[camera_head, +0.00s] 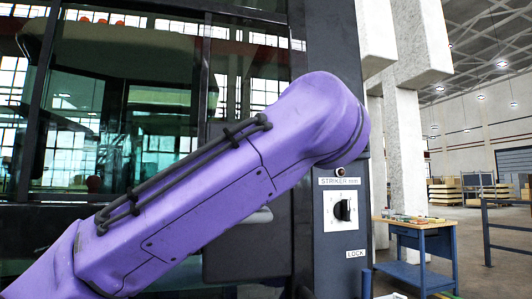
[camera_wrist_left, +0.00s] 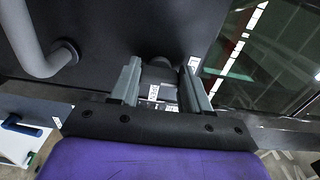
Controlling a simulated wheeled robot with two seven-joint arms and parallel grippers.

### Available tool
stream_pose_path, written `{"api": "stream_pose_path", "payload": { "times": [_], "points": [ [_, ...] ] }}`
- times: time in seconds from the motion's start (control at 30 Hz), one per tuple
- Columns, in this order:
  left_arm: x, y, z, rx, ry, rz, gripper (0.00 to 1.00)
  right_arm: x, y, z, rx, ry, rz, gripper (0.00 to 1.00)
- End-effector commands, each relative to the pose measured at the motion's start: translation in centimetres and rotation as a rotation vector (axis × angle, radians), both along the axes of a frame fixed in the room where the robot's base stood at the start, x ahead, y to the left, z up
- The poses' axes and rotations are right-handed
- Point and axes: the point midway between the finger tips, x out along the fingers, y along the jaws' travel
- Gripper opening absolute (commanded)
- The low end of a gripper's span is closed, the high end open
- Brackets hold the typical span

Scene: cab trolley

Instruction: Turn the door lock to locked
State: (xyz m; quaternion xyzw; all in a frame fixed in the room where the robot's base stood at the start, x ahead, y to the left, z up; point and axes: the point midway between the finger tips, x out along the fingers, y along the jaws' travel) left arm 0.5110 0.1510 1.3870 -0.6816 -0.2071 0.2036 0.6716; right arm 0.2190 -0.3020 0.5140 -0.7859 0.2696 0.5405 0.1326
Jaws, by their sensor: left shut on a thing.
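In the left wrist view my left gripper (camera_wrist_left: 161,74) has its two grey fingers on either side of the door lock (camera_wrist_left: 158,68), a dark round knob on the dark door panel (camera_wrist_left: 110,35). The gripper is shut on it; the knob's lower part and its pointing direction are hard to make out. Small white labels (camera_wrist_left: 153,92) show between the fingers. In the head view my purple left arm crosses the cab door and hides the lock and gripper. My right gripper is in neither view.
A grey bar handle (camera_wrist_left: 40,45) is left of the gripper in the wrist view. In the head view, a post right of my arm carries a black dial (camera_head: 343,210) labelled STRIKER, with a LOCK label (camera_head: 356,254) below. A workbench (camera_head: 420,229) stands farther right.

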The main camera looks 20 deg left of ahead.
Motion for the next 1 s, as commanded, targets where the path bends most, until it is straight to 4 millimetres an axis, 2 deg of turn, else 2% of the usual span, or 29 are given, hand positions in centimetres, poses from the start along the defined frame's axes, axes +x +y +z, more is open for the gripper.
{"api": "stream_pose_path", "payload": {
  "times": [0.27, 0.3, 0.37, 0.63, 0.73, 1.0],
  "points": [
    [0.0, 0.0, 0.0, -0.003, -0.001, 0.0, 0.16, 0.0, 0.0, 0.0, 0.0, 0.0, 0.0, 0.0],
    [0.0, 0.0, 0.0, -0.003, -0.001, 0.0, 0.53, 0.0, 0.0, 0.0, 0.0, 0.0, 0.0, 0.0],
    [0.0, 0.0, 0.0, -0.003, -0.001, 0.0, 0.72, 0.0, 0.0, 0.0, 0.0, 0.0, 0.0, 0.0],
    [0.0, 0.0, 0.0, -0.001, -0.001, 0.0, 0.72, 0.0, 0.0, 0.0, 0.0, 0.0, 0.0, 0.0],
    [-0.7, -0.5, -0.1, 0.0, -0.002, 0.0, 0.72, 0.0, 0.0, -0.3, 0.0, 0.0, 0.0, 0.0],
    [-5.8, -3.9, -0.1, 0.001, -0.005, 0.0, 0.72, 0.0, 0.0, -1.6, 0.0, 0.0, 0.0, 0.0]
  ]
}}
